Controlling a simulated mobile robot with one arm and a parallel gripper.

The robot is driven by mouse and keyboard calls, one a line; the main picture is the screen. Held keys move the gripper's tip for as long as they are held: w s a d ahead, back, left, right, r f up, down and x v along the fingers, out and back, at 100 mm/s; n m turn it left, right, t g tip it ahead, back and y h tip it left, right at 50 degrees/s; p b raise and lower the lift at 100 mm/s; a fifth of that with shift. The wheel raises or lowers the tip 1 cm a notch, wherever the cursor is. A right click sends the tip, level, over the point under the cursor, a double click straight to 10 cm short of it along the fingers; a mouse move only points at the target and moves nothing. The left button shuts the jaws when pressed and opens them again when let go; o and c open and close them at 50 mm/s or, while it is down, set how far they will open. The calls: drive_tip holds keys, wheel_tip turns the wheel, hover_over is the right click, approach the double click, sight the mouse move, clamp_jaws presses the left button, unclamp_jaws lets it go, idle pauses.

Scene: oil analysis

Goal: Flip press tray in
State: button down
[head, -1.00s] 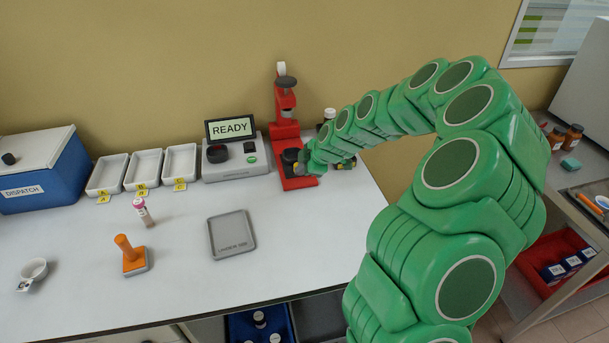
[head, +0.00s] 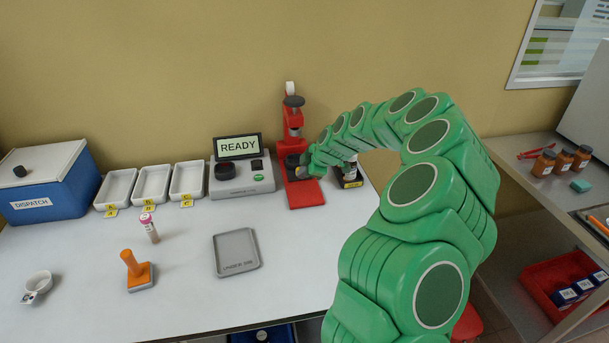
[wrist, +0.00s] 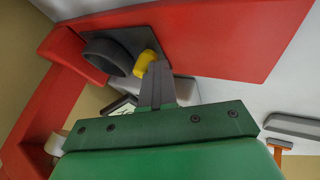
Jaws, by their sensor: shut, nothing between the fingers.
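The red press (head: 293,130) stands upright at the back of the white bench, with a dark round knob on top. Its tray shows in the wrist view as a dark square plate (wrist: 160,37) with a black ring (wrist: 105,52) and a yellow tab (wrist: 146,63) at its edge. The plate lies over the red base (wrist: 225,45). My gripper (wrist: 158,72) is shut and empty, its fingertips right at the yellow tab; I cannot tell whether they touch. In the head view my gripper (head: 306,160) is at the press's right side, partly hiding the tray.
A grey analyser reading READY (head: 242,177) stands left of the press. White trays (head: 151,185), a grey mat tray (head: 236,252) and an orange-handled stamp (head: 136,270) lie left and forward.

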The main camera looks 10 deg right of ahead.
idle(0.4)
drive_tip(key=shift+s+r, duration=0.1)
drive_tip(key=shift+s, duration=1.85)
drive_tip(key=v, duration=1)
drive_tip(key=s+a+r+m+g, duration=0.1)
drive_tip(key=s+a+r, duration=0.2)
drive_tip(key=s, duration=0.3)
drive_tip(key=s+a+r+m+g+h, duration=0.1)
drive_tip(key=s+a+r+m, duration=0.15)
drive_tip(key=s, duration=0.35)
drive_tip(key=s+a+r+m+g, duration=0.1)
drive_tip(key=s+a+r, duration=0.25)
drive_tip(key=s, duration=0.25)
drive_tip(key=s+d+m+g+h, duration=0.1)
drive_tip(key=s+m, duration=0.5)
drive_tip(key=s, duration=0.8)
drive_tip(key=s+d+m+g+h, duration=0.2)
drive_tip(key=s+m, duration=0.4)
drive_tip(key=s, duration=0.9)
drive_tip(key=shift+f+g+h, duration=0.3)
drive_tip(key=shift+f+g, duration=0.1)
drive_tip(key=shift+g, duration=0.4)
